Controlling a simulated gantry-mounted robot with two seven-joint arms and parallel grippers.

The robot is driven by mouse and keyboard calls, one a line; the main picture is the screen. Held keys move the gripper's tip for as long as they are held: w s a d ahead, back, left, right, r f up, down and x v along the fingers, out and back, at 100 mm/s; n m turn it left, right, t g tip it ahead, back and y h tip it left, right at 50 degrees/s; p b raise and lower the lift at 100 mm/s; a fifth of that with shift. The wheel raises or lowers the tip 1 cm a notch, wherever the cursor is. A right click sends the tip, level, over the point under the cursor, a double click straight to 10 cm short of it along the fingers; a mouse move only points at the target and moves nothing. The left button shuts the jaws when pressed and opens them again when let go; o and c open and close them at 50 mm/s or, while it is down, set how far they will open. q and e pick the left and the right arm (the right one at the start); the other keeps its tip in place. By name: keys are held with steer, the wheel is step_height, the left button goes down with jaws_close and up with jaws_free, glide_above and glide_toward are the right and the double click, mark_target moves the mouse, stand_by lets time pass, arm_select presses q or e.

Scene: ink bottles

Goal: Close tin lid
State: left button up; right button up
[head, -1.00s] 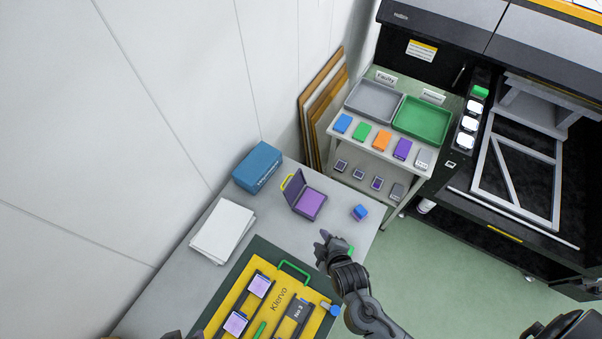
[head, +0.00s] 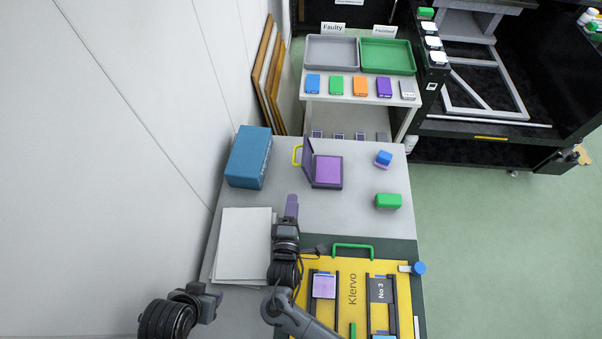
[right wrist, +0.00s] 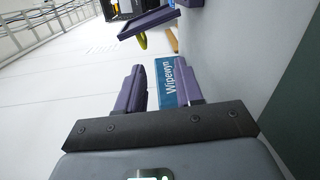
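The tin (head: 327,172) stands open on the grey table, with a purple pad inside. Its dark lid (head: 308,158) stands up on the left side, with a yellow handle (head: 297,155) sticking out left. The right wrist view shows the lid (right wrist: 148,22) and yellow handle (right wrist: 142,40) ahead, near the top edge. My right gripper (head: 291,205) is in front of the tin, slightly left and apart from it. Its purple fingers (right wrist: 160,82) are spread with nothing between them. My left gripper (head: 212,299) is low at the left; its fingers are too hidden to read.
A blue box (head: 249,158) stands left of the tin. White paper (head: 241,245) lies before it. A blue bottle (head: 384,158) and a green block (head: 388,201) are at the right. A yellow board (head: 352,268) lies in front. The table between tin and board is clear.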

mark_target(294, 161)
arm_select(q)
steer(key=f, duration=0.1)
steer(key=d+f+b, duration=0.1)
steer(key=f+b, duration=0.1)
steer(key=shift+d, duration=0.25)
arm_select(e)
steer(key=w, duration=0.1)
steer(key=w+r, duration=0.1)
steer(key=w+t, duration=0.1)
steer(key=shift+w+a+r+y, duration=0.15)
steer(key=shift+w+r+y, duration=0.1)
steer(key=shift+y, duration=0.05)
arm_select(q)
steer(key=shift+a+f, duration=0.15)
steer(key=shift+a, duration=0.1)
arm_select(e)
steer(key=shift+w+a+r, duration=0.15)
steer(key=shift+w+r, duration=0.05)
steer(key=shift+w, duration=0.45)
arm_select(q)
step_height(294, 161, down, 2)
steer(key=shift+a+b, duration=0.15)
steer(key=shift+b, duration=0.95)
arm_select(e)
steer(key=w, duration=0.3)
steer(key=w+d, duration=0.1)
steer(key=w, duration=0.5)
steer(key=shift+w+d, duration=0.15)
steer(key=shift+w, duration=0.05)
steer(key=shift+c, duration=0.2)
